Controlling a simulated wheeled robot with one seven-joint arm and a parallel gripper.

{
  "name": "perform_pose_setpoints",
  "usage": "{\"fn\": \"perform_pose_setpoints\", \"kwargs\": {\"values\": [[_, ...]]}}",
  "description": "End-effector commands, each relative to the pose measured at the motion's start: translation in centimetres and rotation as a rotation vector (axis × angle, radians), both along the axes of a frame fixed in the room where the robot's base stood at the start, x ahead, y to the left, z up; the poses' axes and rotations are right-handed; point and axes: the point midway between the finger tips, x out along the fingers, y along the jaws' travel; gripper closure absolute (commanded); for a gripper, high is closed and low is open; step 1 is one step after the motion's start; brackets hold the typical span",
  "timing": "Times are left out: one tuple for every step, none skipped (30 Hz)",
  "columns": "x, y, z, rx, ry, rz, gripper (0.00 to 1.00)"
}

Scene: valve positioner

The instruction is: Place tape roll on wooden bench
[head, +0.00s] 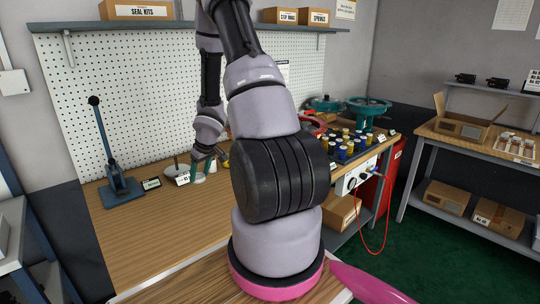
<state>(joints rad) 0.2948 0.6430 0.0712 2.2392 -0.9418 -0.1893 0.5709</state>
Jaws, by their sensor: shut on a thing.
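My gripper (203,164) is beyond the large arm links, low over the back part of the wooden bench (150,235). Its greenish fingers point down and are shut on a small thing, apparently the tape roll. The roll is too small and too covered by the fingers to make out its shape or outline. I cannot tell whether it touches the bench top. The bench has a brown wood-grain top, and its front left part is bare. My arm hides much of its middle and right.
A blue lever press (118,186) stands at the bench's left. Several capped cylinders (350,143) and teal-green valve parts (368,108) stand at the right. A pegboard (110,95) closes the back.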

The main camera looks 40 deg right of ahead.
Motion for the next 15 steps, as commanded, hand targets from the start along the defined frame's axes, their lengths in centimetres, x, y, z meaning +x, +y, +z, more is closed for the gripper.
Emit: {"fn": "perform_pose_setpoints", "kwargs": {"values": [[0.2, -1.1, 0.2, 0.002, -0.003, 0.002, 0.88], [0.3, -1.5, 0.3, 0.003, -0.001, 0.007, 0.88], [0.4, -2.0, 0.4, 0.003, -0.002, 0.017, 0.88], [0.5, -2.3, 0.5, 0.004, -0.001, 0.021, 0.88], [0.6, -2.6, 0.5, 0.003, -0.001, 0.027, 0.88], [0.7, -3.0, 0.7, 0.004, -0.001, 0.032, 0.88], [0.7, -3.2, 0.8, 0.003, -0.001, 0.036, 0.88], [0.8, -3.4, 0.8, 0.003, -0.001, 0.041, 0.88], [0.9, -3.7, 0.9, 0.003, -0.001, 0.043, 0.88], [0.9, -3.9, 1.0, 0.002, -0.001, 0.046, 0.88], [0.9, -4.0, 1.1, 0.001, -0.001, 0.049, 0.88], [1.0, -4.2, 1.1, 0.001, -0.001, 0.052, 0.88], [1.0, -4.2, 1.1, 0.001, 0.0, 0.055, 0.88], [1.0, -4.3, 1.1, 0.001, 0.0, 0.056, 0.88], [1.0, -4.4, 1.0, 0.001, 0.001, 0.058, 0.88]]}}
